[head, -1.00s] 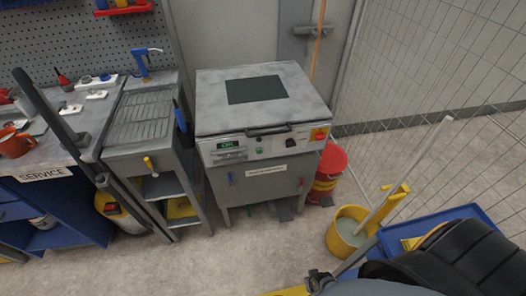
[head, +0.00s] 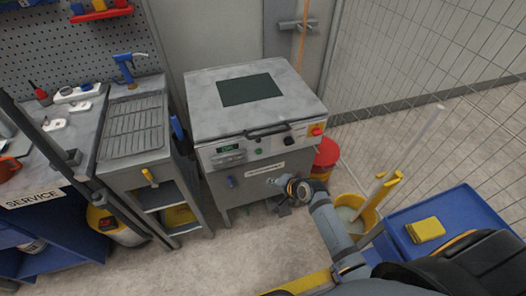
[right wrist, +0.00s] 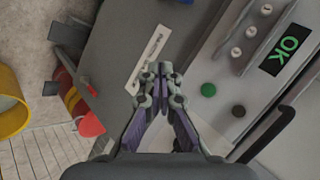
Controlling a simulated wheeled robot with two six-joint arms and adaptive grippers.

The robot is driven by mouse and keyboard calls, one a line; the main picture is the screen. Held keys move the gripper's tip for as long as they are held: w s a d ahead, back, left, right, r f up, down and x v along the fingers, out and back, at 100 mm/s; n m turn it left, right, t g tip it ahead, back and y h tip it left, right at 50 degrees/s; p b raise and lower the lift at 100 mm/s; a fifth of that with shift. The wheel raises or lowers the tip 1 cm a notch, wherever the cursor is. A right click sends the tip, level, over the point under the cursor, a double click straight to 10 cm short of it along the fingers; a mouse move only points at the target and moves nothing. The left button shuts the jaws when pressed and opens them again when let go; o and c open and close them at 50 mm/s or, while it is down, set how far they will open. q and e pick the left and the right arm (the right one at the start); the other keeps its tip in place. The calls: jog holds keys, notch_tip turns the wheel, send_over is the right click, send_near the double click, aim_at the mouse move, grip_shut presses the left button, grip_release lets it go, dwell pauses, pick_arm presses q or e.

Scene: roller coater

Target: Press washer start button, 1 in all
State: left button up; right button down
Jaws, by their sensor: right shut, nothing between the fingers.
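The washer (head: 205,115) is a grey cabinet with a closed lid and a sloping control panel (head: 240,151). A green button (head: 258,151) sits on the panel; it also shows in the right wrist view (right wrist: 208,89), right of the fingertips. A lit display (head: 228,148) reads OK in the right wrist view (right wrist: 288,48). A black knob (head: 289,141) is beside the green button. My right gripper (head: 271,181) is shut and empty, in front of the washer's lower front. In the right wrist view its fingertips (right wrist: 157,70) appear apart from the button. My left gripper is not in view.
A red-and-yellow switch (head: 316,130) is at the panel's right end. A sink unit (head: 135,128) stands left, and a wire fence is at the right.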

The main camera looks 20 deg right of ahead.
aim_at(259, 152)
jog(key=r, duration=0.3)
jog(key=shift+w+a, duration=0.25)
jog(key=shift+w, duration=0.15)
jog(key=shift+w, duration=0.1)
jog(key=w+b, duration=0.5)
jog(key=w, duration=0.3)
jog(key=shift+w, duration=0.3)
jog(key=shift+a, duration=0.1)
dwell(0.8)
jog(key=shift+w, duration=0.4)
